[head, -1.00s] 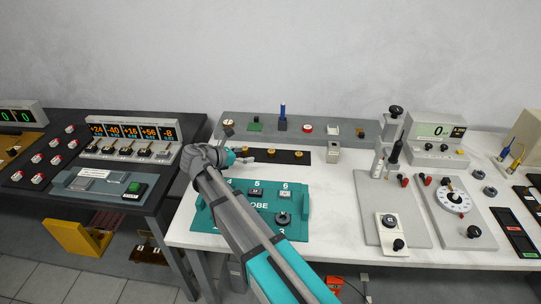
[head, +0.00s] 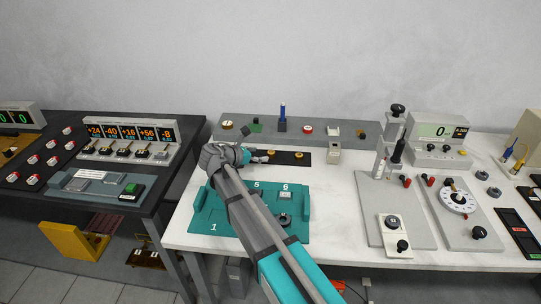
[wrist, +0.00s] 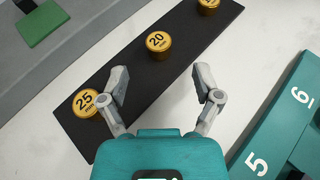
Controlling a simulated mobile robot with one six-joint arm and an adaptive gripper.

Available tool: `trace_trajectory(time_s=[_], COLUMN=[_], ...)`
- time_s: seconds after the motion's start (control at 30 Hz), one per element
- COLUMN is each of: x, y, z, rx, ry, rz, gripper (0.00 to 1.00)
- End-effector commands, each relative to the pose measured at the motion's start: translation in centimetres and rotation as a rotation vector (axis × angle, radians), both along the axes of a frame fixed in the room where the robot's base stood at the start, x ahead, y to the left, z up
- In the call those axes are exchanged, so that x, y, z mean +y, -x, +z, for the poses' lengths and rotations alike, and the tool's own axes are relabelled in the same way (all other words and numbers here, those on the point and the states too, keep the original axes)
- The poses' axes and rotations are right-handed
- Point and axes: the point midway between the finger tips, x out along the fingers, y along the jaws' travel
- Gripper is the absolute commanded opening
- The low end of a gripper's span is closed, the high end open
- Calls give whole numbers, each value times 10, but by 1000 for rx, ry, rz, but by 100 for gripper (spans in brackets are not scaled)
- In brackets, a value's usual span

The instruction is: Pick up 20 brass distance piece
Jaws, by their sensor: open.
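The brass distance piece marked 20 (wrist: 159,41) stands on the dark strip in the wrist view. A brass piece marked 25 (wrist: 86,102) stands on the same strip to its left, close to the left finger. Another brass piece (wrist: 208,4) is cut off at the top edge. My gripper (wrist: 160,83) is open and empty. Its fingertips are short of the 20 piece, which lies ahead of the gap between them. In the head view my gripper (head: 262,156) is at the left part of the dark strip, and the arm hides part of that strip.
The dark strip (wrist: 125,83) lies on the white table (head: 345,190). A teal panel with numbers (head: 207,222) is in front of it. A grey shelf (head: 345,128) with several small items runs behind. A white block (head: 334,152) stands at the strip's right end.

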Motion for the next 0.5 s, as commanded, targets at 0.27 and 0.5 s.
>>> trace_trajectory(time_s=[0.27, 0.5], x=[-18, -30], y=[-19, -31], z=[-17, -22], rx=[1, 0], ry=[1, 0], rz=[-2, -1], gripper=[82, 82])
